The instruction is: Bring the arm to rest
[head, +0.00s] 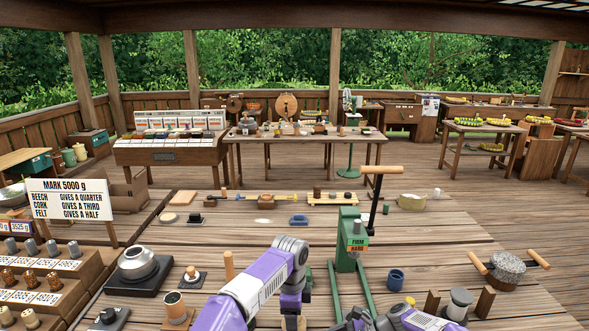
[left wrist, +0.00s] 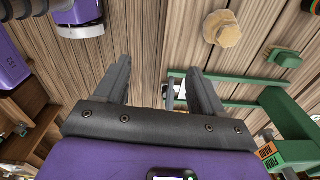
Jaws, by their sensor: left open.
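My left arm (head: 262,283) comes in from the lower left in the head view and bends down at a grey joint. Its gripper is not clearly visible there. In the left wrist view my left gripper (left wrist: 160,72) is open, its two dark fingers apart over wooden boards. I see nothing held between the fingers. Part of my right arm (head: 418,320) shows at the bottom edge of the head view. The right gripper cannot be made out.
A green stand (head: 347,240) with a black lever and wooden handle stands right of my left arm; its frame (left wrist: 285,110) is close in the wrist view. A wooden knob (left wrist: 224,30) lies near the fingers.

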